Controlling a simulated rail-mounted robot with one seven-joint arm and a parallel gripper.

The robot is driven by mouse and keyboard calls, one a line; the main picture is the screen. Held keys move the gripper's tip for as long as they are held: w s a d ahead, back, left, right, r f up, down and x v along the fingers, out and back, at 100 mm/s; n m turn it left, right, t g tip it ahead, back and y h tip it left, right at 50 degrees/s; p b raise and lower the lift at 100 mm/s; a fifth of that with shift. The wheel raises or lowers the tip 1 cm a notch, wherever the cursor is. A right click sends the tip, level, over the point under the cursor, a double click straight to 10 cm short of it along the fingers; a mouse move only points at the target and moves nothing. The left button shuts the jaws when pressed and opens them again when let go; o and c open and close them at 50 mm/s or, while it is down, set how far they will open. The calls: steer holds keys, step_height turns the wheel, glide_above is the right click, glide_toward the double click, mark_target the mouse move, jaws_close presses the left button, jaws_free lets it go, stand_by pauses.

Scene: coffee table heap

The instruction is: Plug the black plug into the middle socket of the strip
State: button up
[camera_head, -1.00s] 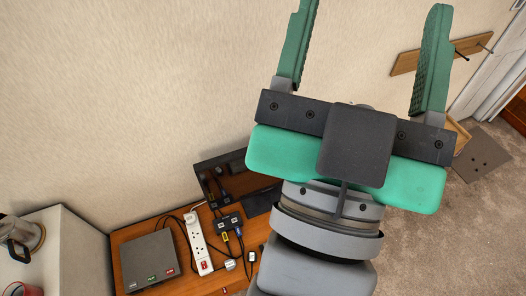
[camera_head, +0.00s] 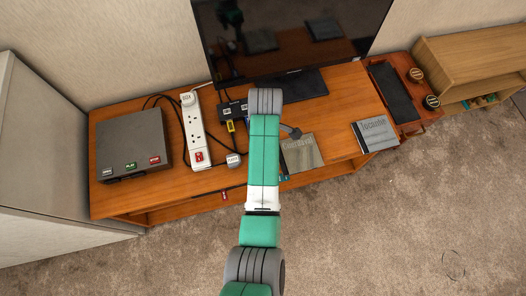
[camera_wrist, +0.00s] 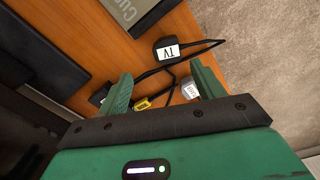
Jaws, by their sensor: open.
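The white power strip (camera_head: 195,130) lies on the wooden table in the head view, with a white plug (camera_head: 188,99) in its far socket and a red switch at its near end. Its middle socket looks empty. A black plug (camera_wrist: 168,50) with a white "TV" label lies loose on the table in the wrist view. It seems to be the dark plug (camera_head: 293,132) beside the book in the head view. My gripper (camera_wrist: 163,88) is open and empty above the table, with the black plug ahead of its fingertips, apart from them. My arm hides the gripper in the head view.
A loose white plug (camera_head: 233,160) lies right of the strip. A black box with a yellow connector (camera_head: 231,126) and cables is partly behind my arm. A grey console (camera_head: 134,147) stands left, a book (camera_head: 302,153) right, and the TV (camera_head: 290,40) behind.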

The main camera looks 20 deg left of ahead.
steer(key=shift+s+f, duration=0.25)
steer(key=shift+f, duration=0.25)
steer(key=f+b, duration=0.1)
steer(key=f, duration=0.1)
steer(key=f+b, duration=0.1)
steer(key=f, duration=0.2)
steer(key=f+b, duration=0.1)
steer(key=f, duration=0.1)
steer(key=shift+s+f, duration=0.25)
steer(key=shift+f, duration=0.15)
steer(key=shift+r, duration=0.1)
steer(key=shift+c, duration=0.7)
steer(key=c, duration=1)
steer(key=shift+r, duration=0.1)
